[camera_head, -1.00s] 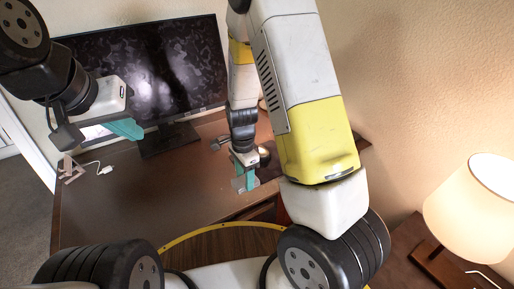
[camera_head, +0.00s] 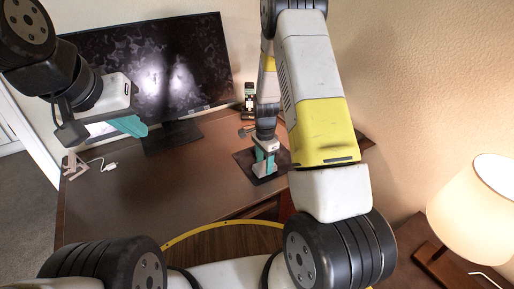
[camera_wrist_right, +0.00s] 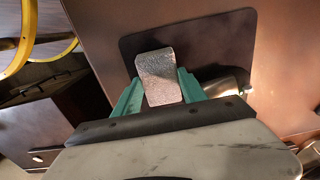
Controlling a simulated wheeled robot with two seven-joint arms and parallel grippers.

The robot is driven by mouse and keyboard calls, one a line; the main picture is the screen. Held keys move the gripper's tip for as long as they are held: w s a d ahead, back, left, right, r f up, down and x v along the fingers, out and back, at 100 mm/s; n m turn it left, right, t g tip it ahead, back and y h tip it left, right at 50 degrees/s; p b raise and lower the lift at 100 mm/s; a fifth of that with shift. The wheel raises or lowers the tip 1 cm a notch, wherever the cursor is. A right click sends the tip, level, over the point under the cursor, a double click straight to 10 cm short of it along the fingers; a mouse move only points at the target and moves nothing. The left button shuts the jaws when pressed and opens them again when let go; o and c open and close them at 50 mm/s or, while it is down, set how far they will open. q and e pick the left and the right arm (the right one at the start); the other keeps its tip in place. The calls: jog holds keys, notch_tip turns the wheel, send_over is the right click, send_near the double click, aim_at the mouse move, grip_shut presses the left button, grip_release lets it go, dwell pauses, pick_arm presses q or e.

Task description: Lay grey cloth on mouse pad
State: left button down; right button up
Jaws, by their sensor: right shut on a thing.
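The grey cloth (camera_wrist_right: 158,75) is a small speckled piece between the green fingers of my right gripper (camera_wrist_right: 155,92). My right gripper (camera_head: 265,160) is shut on it in the head view. The dark mouse pad (camera_head: 244,160) lies flat on the desk below and around that gripper. In the right wrist view the cloth is in front of the mouse pad (camera_wrist_right: 215,35); I cannot tell whether they touch. My left gripper (camera_head: 130,126) is high at the left, in front of the monitor, away from the cloth; its finger gap is not clear.
The monitor (camera_head: 150,75) stands at the back of the desk (camera_head: 190,185). A white plug with cable (camera_head: 109,167) lies at the left. A lamp (camera_head: 475,215) stands at the right. A shiny object (camera_wrist_right: 222,86) is near the right finger. The desk's middle is clear.

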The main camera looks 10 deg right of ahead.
jog(key=o, duration=1.2)
notch_tip(320, 180, up, 12)
notch_tip(320, 180, up, 16)
jog(key=f+n+t+y, duration=0.1)
jog(key=n+t+y, duration=0.1)
jog(key=n, duration=0.4)
send_over(264, 165)
jog(key=s+a, duration=0.1)
jog(key=s, duration=0.7)
jog(key=s+r+n+t, duration=0.1)
jog(key=s+r+n, duration=0.2)
jog(key=s, duration=0.2)
jog(key=s+r+n+t, duration=0.1)
jog(key=s+r+n, duration=0.1)
jog(key=s, duration=0.4)
jog(key=s+a+r+n+t, duration=0.1)
jog(key=s+r+n+t, duration=0.1)
jog(key=s+r+n, duration=0.1)
jog(key=shift+s+r+n, duration=0.15)
jog(key=shift+s+r, duration=0.2)
jog(key=shift+s, duration=0.25)
jog(key=shift+s+r+n, duration=0.15)
jog(key=shift+s+r, duration=0.2)
jog(key=shift+s, duration=0.25)
